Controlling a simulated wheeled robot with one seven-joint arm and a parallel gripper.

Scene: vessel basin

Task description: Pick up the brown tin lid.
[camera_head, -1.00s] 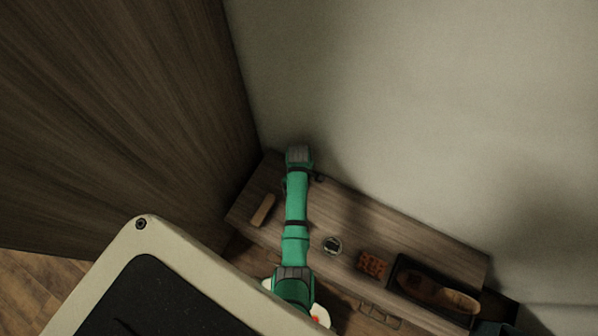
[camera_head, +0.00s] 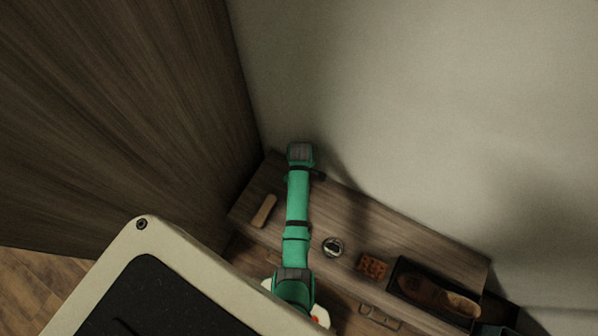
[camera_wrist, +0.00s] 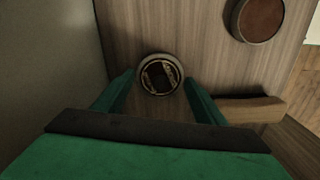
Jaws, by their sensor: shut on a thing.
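My gripper (camera_wrist: 160,82) has its two green fingers at either side of a small round tin (camera_wrist: 160,75) with a pale rim and a dark, gold-marked or shiny face. The fingers are closed on its sides. I cannot tell if it is clear of the wood. A second round thing with a plain brown face, which looks like a brown tin lid (camera_wrist: 260,18), lies apart at the upper right of the wrist view. It seems to be the round piece (camera_head: 332,247) right of my arm in the head view. My fingers are hidden there.
A wooden block (camera_head: 264,211) lies left of my arm, and close to the right finger in the wrist view (camera_wrist: 252,109). A red-brown perforated block (camera_head: 373,266) and a dark tray (camera_head: 401,267) holding a brown item stand to the right. The wall rises behind the wooden top (camera_head: 345,207).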

